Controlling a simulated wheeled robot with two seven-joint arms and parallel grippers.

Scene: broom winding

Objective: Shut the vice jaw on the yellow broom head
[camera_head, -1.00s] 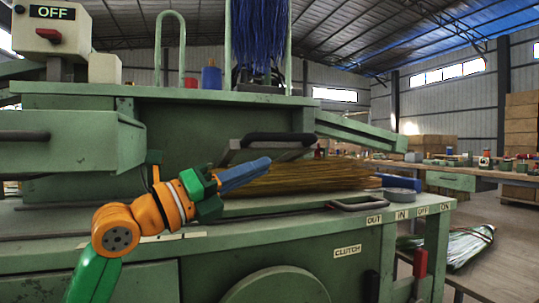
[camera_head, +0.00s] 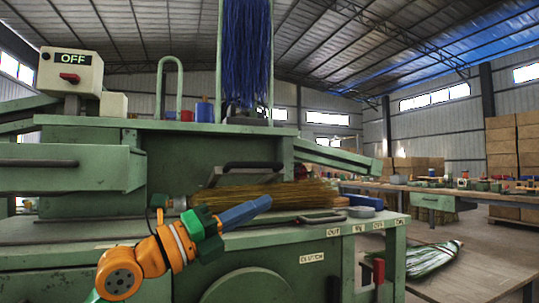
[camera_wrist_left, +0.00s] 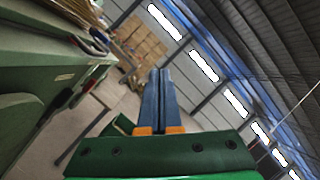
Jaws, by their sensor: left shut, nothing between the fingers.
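The yellow broom head (camera_head: 275,195) lies on the green machine's bench, its bristles fanning to the right. The vice jaw (camera_head: 245,176), a green plate with a black handle (camera_head: 253,165), is above the bristles. I cannot tell whether it touches them. My left gripper (camera_head: 268,202) has its blue fingers shut and empty. It appears in front of the broom head and below the jaw handle, covering part of the bristles. In the left wrist view the shut fingers (camera_wrist_left: 160,72) point away from the machine. Yellow bristles (camera_wrist_left: 82,12) show at the top left there. My right gripper is out of view.
A control box (camera_head: 72,72) reads OFF. Blue fibres (camera_head: 245,55) hang above.

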